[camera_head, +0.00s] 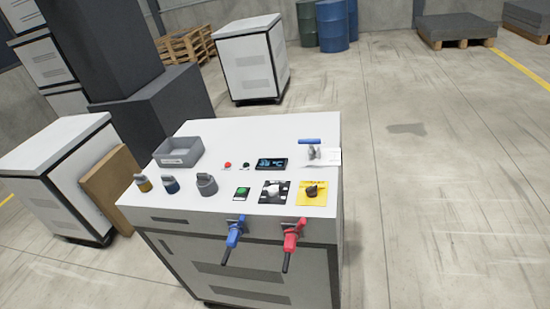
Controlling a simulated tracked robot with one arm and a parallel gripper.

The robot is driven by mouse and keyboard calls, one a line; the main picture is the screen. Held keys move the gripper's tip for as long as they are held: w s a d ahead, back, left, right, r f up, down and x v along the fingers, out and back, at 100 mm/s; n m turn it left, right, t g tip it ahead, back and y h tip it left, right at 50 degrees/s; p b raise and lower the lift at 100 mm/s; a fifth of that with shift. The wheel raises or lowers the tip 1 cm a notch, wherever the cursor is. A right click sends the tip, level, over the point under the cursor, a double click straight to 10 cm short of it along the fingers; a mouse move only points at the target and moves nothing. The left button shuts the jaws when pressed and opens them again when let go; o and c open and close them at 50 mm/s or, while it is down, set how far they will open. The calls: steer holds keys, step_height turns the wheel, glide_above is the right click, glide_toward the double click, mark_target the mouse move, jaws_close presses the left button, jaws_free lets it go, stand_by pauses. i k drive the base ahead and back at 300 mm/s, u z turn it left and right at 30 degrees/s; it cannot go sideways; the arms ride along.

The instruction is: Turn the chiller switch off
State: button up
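A white cabinet (275,135) stands in the middle of the camera view with controls on its top. A dark rotary knob (311,191) sits on a yellow plate at the front right of the top. To its left a light-coloured knob (272,190) sits on a black and white plate. Left of that is a small panel with a green face (241,193). I cannot read any labels, so I cannot tell which is the chiller switch, nor which way the knobs are set. My gripper is not in view.
A display (271,164), red button (228,165), black button (246,165), blue-handled valve (310,143), grey tray (178,152) and several canisters (207,185) share the top. Blue (235,233) and red (293,236) handles hang in front. The floor to the right is clear.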

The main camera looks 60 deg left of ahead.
mark_target(311, 191)
steer(key=u, duration=0.55)
steer(key=i, duration=1)
steer(key=u, duration=0.7)
steer(key=k, duration=0.8)
steer(key=u, duration=0.15)
steer(key=i, duration=0.9)
steer(key=z, duration=0.05)
